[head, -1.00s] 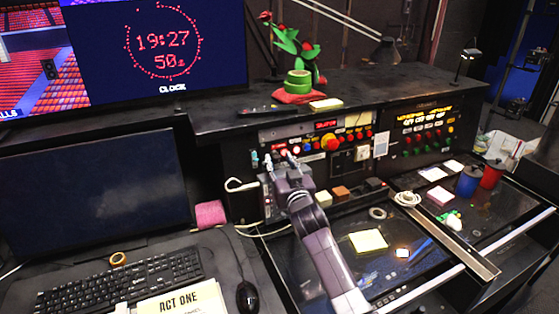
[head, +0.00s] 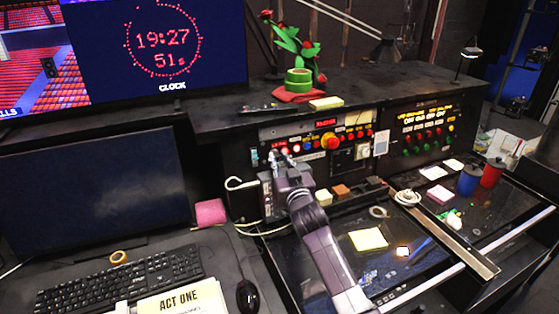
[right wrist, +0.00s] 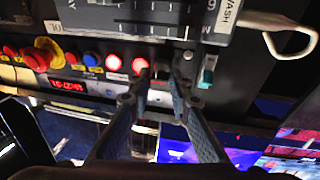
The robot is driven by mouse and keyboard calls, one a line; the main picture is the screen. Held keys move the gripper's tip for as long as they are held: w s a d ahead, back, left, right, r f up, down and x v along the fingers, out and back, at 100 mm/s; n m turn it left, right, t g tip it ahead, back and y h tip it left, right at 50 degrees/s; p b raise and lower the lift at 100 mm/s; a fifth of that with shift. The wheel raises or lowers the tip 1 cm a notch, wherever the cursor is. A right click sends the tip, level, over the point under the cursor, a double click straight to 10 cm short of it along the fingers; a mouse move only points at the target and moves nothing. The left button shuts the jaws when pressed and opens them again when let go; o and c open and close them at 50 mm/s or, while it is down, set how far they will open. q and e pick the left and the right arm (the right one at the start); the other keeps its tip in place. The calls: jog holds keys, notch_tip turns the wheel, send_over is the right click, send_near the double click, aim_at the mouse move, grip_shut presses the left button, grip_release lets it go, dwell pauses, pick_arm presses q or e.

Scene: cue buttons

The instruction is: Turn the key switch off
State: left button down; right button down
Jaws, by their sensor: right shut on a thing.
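The key switch (right wrist: 161,72) is a small dark knob on the button panel, in a row with the lit red buttons. In the right wrist view it is between my fingertips and mostly hidden; its turned position cannot be told. My right gripper (right wrist: 161,82) is shut on it. In the head view my right gripper (head: 281,155) reaches the left end of the panel, and my arm covers the switch there. My left gripper is not in view.
A teal switch (right wrist: 207,73) is on the other side. A grey fader box (right wrist: 150,18) lies just below the panel.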

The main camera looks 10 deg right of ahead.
jog(key=n+y, duration=0.1)
jog(key=n, duration=0.4)
jog(key=shift+d+f, duration=0.1)
jog(key=n+y, duration=0.1)
jog(key=n, duration=0.5)
jog(key=shift+d+n+y, duration=0.1)
jog(key=shift+n+y, duration=0.2)
jog(key=shift+y, duration=0.1)
jog(key=n+y+p, duration=0.1)
jog(key=n, duration=0.3)
jog(key=shift+d, duration=0.1)
jog(key=shift+n+g+y+p, duration=0.5)
jog(key=shift+n+p, duration=0.25)
jog(key=shift+n, duration=1.65)
jog(key=c, duration=1.8)
grip_release()
jog(key=shift+o, duration=0.2)
